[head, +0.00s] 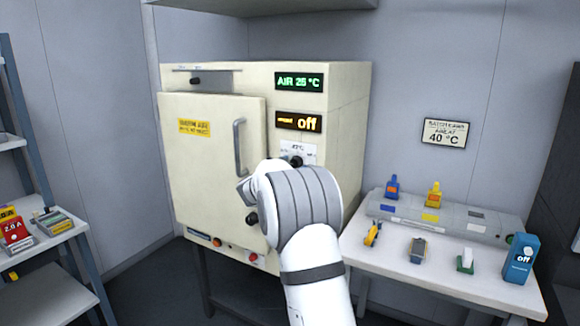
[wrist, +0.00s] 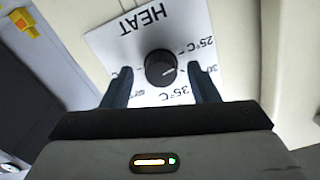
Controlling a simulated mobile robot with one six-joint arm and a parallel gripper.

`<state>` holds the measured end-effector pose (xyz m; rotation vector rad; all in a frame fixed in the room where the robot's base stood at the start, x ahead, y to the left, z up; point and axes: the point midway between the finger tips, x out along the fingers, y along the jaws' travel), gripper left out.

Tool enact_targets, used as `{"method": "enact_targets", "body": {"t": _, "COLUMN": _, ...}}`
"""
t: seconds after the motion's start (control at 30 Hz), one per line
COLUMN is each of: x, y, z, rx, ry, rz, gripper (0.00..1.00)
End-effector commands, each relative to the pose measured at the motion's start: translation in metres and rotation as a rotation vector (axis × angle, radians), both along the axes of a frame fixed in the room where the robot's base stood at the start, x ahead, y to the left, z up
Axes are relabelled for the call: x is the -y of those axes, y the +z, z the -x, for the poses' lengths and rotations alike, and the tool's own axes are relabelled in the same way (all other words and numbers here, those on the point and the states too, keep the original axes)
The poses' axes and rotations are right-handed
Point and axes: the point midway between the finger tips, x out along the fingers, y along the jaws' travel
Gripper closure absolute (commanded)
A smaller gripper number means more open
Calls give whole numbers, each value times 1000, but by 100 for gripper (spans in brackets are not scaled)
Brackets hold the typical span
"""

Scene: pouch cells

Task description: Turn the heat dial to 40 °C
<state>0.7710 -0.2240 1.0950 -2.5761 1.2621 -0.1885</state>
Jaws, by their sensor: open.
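The heat dial (wrist: 160,67) is a round black knob on a white plate (wrist: 112,45) marked HEAT, upside down in the wrist view. Marks for 25 °C, 30 and 35 °C show; another at lower left is partly hidden by a finger. A small pale mark on the knob points right, roughly toward 30. My gripper (wrist: 161,71) is open, with one dark finger on each side of the dial; I cannot tell whether they touch it. In the head view the dial (head: 297,161) shows just above my wrist, which hides the fingers.
The cream oven (head: 346,120) has a shut door with a handle (head: 240,146) left of the dial. Its green display (head: 299,82) reads AIR 25 °C. A wall card (head: 444,132) says 40 °C. A side table (head: 400,265) with small tools stands at right.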

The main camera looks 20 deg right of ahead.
Motion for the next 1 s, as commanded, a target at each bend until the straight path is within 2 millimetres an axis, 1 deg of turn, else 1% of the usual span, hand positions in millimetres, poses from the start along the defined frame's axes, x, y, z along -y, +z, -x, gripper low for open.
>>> {"method": "enact_targets", "body": {"t": 0.23, "x": 0, "y": 0, "z": -1, "rx": 0, "ry": 1, "rz": -1, "gripper": 46}}
{"method": "enact_targets", "body": {"t": 0.27, "x": 0, "y": 0, "z": -1, "rx": 0, "ry": 1, "rz": -1, "gripper": 47}}
{"method": "enact_targets", "body": {"t": 0.77, "x": 0, "y": 0, "z": -1, "rx": 0, "ry": 1, "rz": -1, "gripper": 88}}
{"method": "enact_targets", "body": {"t": 0.8, "x": -10, "y": 0, "z": -1, "rx": 0, "ry": 5, "rz": 0, "gripper": 90}}
{"method": "enact_targets", "body": {"t": 0.87, "x": -4, "y": 0, "z": -1, "rx": 0, "ry": 2, "rz": 0, "gripper": 91}}
{"method": "enact_targets", "body": {"t": 1.0, "x": -1, "y": -1, "z": -1, "rx": 11, "ry": 3, "rz": -9, "gripper": 90}}
